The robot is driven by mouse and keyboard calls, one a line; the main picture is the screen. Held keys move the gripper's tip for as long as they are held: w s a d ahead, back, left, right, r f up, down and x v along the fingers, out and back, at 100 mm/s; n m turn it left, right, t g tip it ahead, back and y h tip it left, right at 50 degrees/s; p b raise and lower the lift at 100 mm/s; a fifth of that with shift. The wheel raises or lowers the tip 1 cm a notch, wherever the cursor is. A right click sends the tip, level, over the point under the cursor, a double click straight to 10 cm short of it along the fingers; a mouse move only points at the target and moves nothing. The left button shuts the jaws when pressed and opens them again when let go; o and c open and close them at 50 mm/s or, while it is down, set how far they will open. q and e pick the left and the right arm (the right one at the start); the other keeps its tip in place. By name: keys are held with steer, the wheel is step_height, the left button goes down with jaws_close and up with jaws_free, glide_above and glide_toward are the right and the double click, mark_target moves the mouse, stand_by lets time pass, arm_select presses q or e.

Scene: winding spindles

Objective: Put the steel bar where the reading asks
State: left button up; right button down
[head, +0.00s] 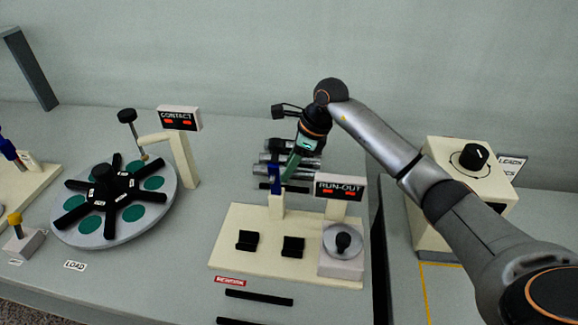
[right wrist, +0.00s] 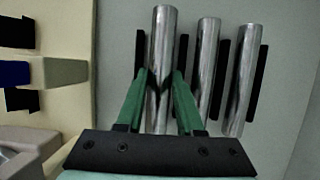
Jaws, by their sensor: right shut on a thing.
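Three shiny steel bars lie side by side in the right wrist view: the left bar (right wrist: 162,45), the middle bar (right wrist: 208,65) and the right bar (right wrist: 243,75). My right gripper (right wrist: 159,85) has its green fingers shut on the left bar, which still lies in line with the others. In the head view the right gripper (head: 291,165) reaches down over the bars (head: 308,161) and partly hides them. The RUN-OUT display (head: 339,187) and the CONTACT display (head: 179,118) show small red marks that I cannot read. My left gripper is not in view.
A cream fixture (head: 240,268) with two black cradles (head: 292,247) and a round dial stands before the bars. A REWORK label (head: 230,281) and black strips (head: 258,298) lie in front. A round turntable (head: 77,231) is left; a cream knob box (head: 431,232) is right.

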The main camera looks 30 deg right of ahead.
steer(key=shift+f, duration=0.15)
steer(key=c, duration=0.8)
jaws_free()
steer(key=o, duration=0.3)
steer(key=shift+o, duration=0.2)
steer(key=shift+f, duration=0.1)
